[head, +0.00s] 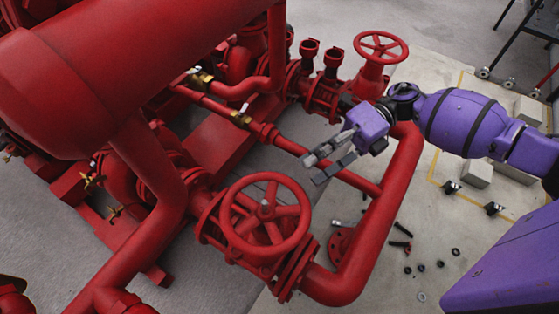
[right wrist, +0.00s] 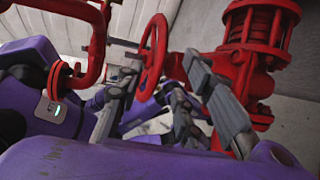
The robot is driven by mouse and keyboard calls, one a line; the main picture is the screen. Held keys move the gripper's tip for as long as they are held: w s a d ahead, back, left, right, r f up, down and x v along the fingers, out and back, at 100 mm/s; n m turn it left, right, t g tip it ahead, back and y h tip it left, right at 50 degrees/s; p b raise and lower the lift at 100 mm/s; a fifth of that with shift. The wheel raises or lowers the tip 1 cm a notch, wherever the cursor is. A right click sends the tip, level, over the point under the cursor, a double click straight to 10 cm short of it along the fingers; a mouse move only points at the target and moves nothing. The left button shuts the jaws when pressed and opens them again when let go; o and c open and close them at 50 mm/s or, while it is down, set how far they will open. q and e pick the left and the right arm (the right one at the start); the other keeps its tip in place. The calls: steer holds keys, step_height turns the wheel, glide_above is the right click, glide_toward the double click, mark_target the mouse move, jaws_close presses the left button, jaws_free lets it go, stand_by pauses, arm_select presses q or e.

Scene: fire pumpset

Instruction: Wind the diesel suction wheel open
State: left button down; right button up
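A large red handwheel (head: 265,217) faces up on a red valve in the lower middle of the head view. A smaller red handwheel (head: 380,47) stands on a valve at the top right. I see no label telling which is the diesel suction wheel. My right gripper (head: 316,169) is open and empty, above a red pipe, up and to the right of the large wheel and apart from it. In the right wrist view, a red handwheel (right wrist: 153,52) shows nearly edge-on beyond the spread fingers. My left gripper is not seen in the head view.
A thick red pipe (head: 402,170) bends down to the right of the large wheel. A red tank (head: 90,75) fills the upper left. Loose bolts and nuts (head: 408,248) lie on the pale floor. Grey blocks (head: 478,173) stand at the right.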

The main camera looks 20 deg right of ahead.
mark_target(286, 182)
steer(key=x, duration=0.8)
steer(key=shift+s+r, duration=0.1)
steer(key=shift+r, duration=0.05)
jaws_close()
